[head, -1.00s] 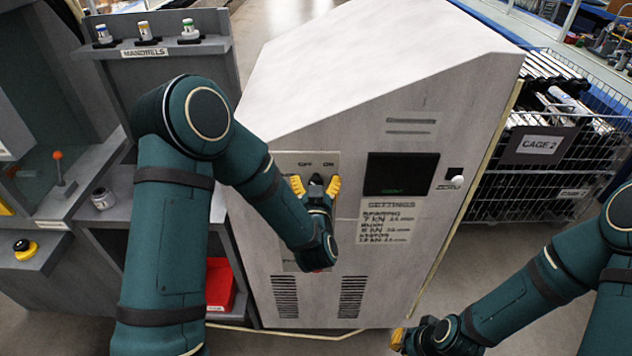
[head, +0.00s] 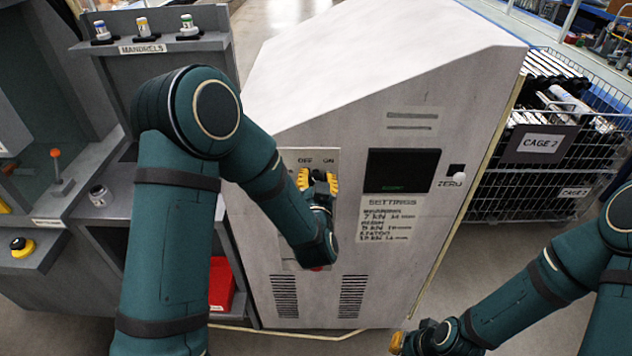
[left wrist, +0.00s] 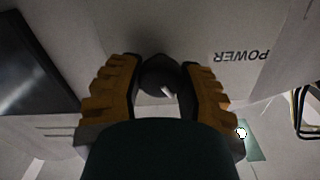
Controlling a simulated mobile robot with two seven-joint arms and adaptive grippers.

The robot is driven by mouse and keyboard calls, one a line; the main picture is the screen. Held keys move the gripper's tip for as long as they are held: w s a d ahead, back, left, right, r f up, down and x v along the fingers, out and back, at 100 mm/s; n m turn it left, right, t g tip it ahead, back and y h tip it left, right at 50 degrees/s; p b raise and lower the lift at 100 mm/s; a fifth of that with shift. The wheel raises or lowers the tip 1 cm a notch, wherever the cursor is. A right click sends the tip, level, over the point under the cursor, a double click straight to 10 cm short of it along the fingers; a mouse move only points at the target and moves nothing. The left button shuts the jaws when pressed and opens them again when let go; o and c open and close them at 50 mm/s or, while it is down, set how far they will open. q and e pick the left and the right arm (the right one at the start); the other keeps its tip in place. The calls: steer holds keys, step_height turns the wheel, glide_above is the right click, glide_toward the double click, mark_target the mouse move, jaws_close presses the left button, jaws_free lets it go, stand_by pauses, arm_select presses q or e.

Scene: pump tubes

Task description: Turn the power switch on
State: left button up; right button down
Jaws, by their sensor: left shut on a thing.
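The power switch is a round black knob with a white pointer mark; it shows in the left wrist view (left wrist: 162,78) between my yellow-padded fingers. It is on the front panel of the grey cabinet (head: 330,110), under the OFF and ON labels. My left gripper (head: 318,180) is at the switch and shut on it, hiding most of it in the head view. The word POWER (left wrist: 240,56) is upside down in the left wrist view. My right gripper (head: 398,342) is low at the bottom of the head view, well away from the panel; its fingers are too small to read.
A dark screen (head: 401,171) and a settings label (head: 388,217) are right of the switch, with a ZERO button (head: 457,171) farther right. A wire cage (head: 540,165) stands right of the cabinet. A red bin (head: 221,285) and the mandrels shelf (head: 160,45) are at left.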

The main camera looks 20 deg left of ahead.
arm_select(q)
steer(key=m+b, duration=0.1)
steer(key=m, duration=0.2)
steer(key=shift+d+m, duration=0.1)
steer(key=shift+m, duration=0.3)
steer(key=m, duration=0.3)
steer(key=shift+m, duration=0.3)
steer(key=m+p, duration=0.1)
steer(key=m, duration=0.2)
steer(key=shift+d+m, duration=0.1)
steer(key=shift+m, duration=0.2)
steer(key=shift+f+m+p, duration=0.1)
steer(key=shift+m+p, duration=0.65)
steer(key=shift+m, duration=1.25)
steer(key=o, duration=1.2)
steer(key=shift+f, duration=0.1)
steer(key=shift+c, duration=0.2)
